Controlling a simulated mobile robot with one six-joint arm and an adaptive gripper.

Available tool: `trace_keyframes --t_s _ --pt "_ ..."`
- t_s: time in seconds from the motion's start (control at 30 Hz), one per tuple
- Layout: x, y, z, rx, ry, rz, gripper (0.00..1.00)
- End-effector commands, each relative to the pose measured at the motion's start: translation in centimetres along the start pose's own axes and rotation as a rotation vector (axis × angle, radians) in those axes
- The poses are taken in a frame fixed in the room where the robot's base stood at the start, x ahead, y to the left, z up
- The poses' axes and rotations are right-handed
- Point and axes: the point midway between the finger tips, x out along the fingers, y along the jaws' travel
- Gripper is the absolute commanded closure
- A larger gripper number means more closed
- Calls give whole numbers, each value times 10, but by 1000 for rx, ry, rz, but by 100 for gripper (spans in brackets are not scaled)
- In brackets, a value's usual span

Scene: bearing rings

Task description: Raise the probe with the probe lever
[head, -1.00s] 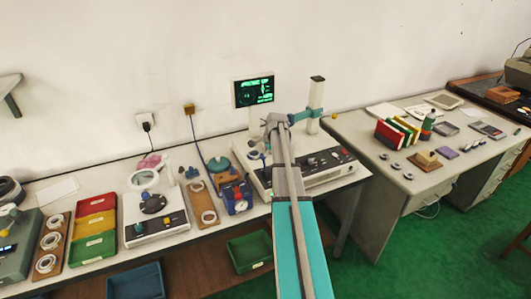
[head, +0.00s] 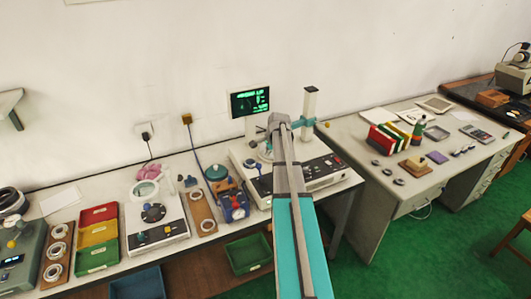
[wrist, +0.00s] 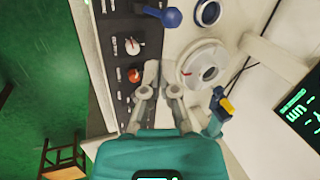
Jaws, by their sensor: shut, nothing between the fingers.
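The measuring instrument (head: 330,177) is a pale bench unit with a dark control panel and an upright column (head: 309,102). A teal bracket (head: 305,123) sits on the column, with a small yellow knob (head: 327,124) at its right. The wrist view shows a teal part with a yellow piece (wrist: 227,105), a round pale turntable (wrist: 203,65) and a blue ball knob (wrist: 172,17). I cannot tell which knob is the probe lever. My gripper (wrist: 160,75) is shut and empty over the unit between panel and turntable; my arm hides it in the head view.
A green-text screen (head: 250,102) stands behind the unit. A blue gauge (head: 234,205) and red, yellow and green trays (head: 98,238) lie to the left. A second desk (head: 380,205) with folders is at the right. Green floor is open in front.

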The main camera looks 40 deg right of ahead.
Motion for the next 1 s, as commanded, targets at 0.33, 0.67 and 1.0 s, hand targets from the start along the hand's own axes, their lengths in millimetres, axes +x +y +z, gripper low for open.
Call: trace_keyframes --t_s 0.33,0.67,1.0 --pt "-32 -4 0 -1 -1 0 100" --pt "-42 -4 0 -2 -1 0 100" --pt "-42 -4 1 -2 -1 0 100"
